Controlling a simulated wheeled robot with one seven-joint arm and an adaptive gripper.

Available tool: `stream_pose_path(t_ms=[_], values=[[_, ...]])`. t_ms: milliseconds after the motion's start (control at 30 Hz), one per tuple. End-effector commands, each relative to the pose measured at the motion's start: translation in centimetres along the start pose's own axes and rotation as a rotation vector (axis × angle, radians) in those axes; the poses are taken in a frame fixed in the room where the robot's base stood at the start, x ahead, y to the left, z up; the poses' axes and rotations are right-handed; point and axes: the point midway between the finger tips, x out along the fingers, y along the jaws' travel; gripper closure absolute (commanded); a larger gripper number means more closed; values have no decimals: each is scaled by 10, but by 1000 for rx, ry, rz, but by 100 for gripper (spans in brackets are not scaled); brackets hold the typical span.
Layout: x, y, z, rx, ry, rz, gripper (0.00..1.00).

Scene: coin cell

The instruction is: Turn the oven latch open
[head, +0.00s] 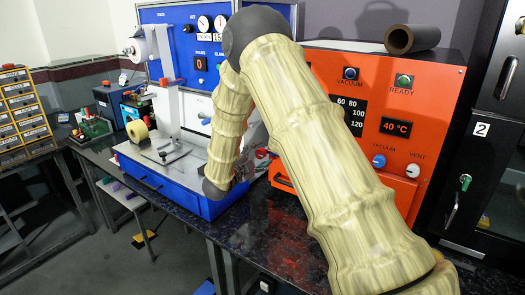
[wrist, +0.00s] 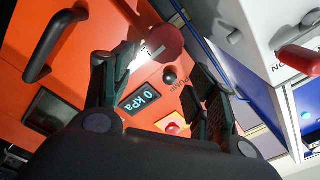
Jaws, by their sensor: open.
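The orange oven (head: 450,85) stands right of centre in the head view, its lower front largely hidden behind my arm. In the wrist view its orange front (wrist: 60,110) fills the left and middle. A red round knob (wrist: 167,43) with a bright metal part beside it, apparently the oven latch, shows beyond my fingertips. My gripper (wrist: 150,72) is open and empty, its two dark fingers spread with the knob lying ahead, between their lines. I cannot tell whether a finger touches it.
In the wrist view, a black bar handle (wrist: 48,48), a 0 kPa display (wrist: 140,97), a black pump button (wrist: 170,77) and a red button (wrist: 173,128) are close by. A white machine with a red lever (wrist: 298,58) stands right. The blue-based press (head: 160,180) adjoins the oven.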

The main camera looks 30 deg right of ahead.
Motion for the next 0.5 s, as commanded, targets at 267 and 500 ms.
stream_pose_path(t_ms=[267,500], values=[[32,0,9,-8,-5,0,42],[39,1,12,-8,-6,0,42]])
